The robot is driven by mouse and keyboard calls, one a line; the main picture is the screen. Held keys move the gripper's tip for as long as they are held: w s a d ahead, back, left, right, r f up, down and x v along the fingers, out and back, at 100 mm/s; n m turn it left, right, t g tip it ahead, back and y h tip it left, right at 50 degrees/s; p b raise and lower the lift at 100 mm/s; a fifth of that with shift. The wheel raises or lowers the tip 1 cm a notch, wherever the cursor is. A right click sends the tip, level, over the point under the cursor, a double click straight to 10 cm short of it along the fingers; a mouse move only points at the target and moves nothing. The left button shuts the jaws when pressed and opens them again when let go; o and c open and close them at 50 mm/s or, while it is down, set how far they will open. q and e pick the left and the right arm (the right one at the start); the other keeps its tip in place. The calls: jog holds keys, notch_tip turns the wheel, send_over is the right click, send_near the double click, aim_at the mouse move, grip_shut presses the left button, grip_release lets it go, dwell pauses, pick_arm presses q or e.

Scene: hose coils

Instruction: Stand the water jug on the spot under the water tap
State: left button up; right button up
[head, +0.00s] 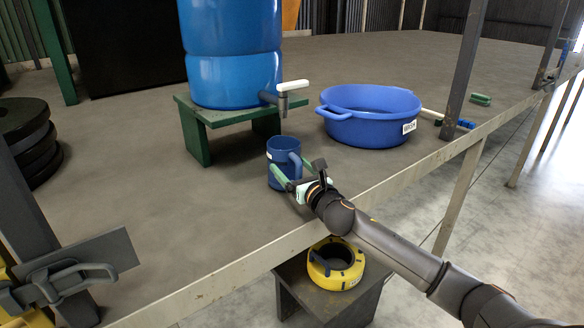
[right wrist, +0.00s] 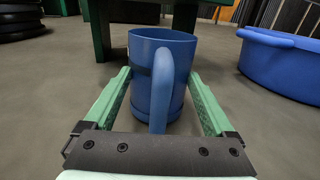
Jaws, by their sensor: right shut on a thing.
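The water jug (head: 283,145) is a blue, upright, open-topped mug shape with a side handle (head: 295,163). My right gripper (head: 298,178) is shut on the jug, its green fingers on either side of it. In the right wrist view the jug (right wrist: 142,75) stands between the fingers (right wrist: 158,95), handle toward me. I cannot tell whether its base touches the deck. The water tap (head: 288,92), grey with a white lever, sticks out from the blue barrel (head: 235,70). The jug is below the spout and nearer to me. No marked spot shows. My left gripper is not in view.
The barrel stands on a green bench (head: 195,135). A blue basin (head: 368,115) is right of the jug. Black discs (head: 28,140) are stacked at left. A yellow coil (head: 335,262) sits below the deck's front edge (head: 400,172). Posts (head: 463,70) rise along this edge.

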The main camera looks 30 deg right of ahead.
jog(key=shift+f, duration=0.2)
jog(key=o, duration=1.2)
jog(key=shift+c, duration=0.2)
jog(key=shift+s, duration=0.1)
jog(key=shift+s+a, duration=0.15)
jog(key=shift+s, duration=1)
jog(key=shift+s+a, duration=0.2)
jog(key=shift+s, duration=1.2)
jog(key=shift+s+a, duration=0.15)
jog(key=shift+s, duration=1.2)
